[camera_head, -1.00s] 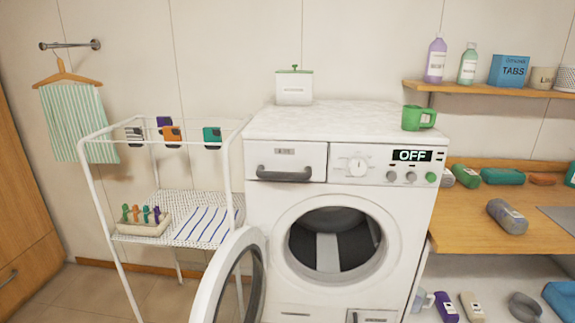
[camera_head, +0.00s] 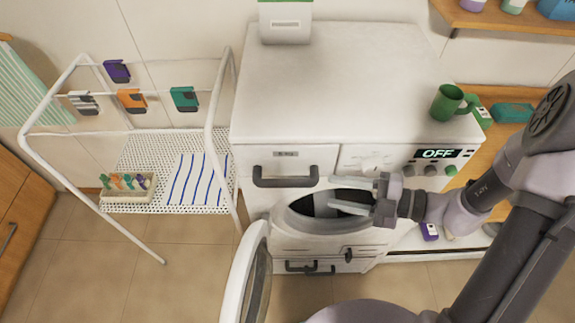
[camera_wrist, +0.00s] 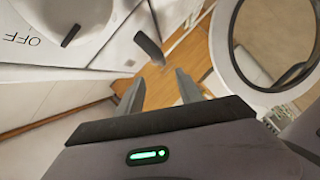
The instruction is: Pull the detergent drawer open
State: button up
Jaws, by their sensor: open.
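The detergent drawer (camera_head: 300,158) is the white panel at the upper left of the washing machine front, and it looks shut. Its dark grey handle (camera_head: 285,181) sticks out below the panel. My gripper (camera_head: 334,194) is open and empty in front of the machine, to the right of the handle and apart from it, with its fingers pointing left. In the wrist view the open fingers (camera_wrist: 160,92) have a dark grey bar (camera_wrist: 149,48) beyond them, which appears to be the drawer handle.
The round washer door (camera_head: 246,275) stands open at lower left; its ring also shows in the wrist view (camera_wrist: 228,55). My arm covers part of the right side. A drying rack (camera_head: 222,95) stands left. A green mug (camera_head: 446,103) sits on the machine top. Floor at front left is clear.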

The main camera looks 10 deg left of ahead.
aim_at(285, 183)
jog(key=b+x, duration=0.1)
jog(key=x, duration=1.2)
jog(key=shift+a+f+b, duration=0.2)
jog(key=shift+a+b, duration=0.05)
jog(key=shift+b, duration=0.05)
grip_shut()
dwell(0.6)
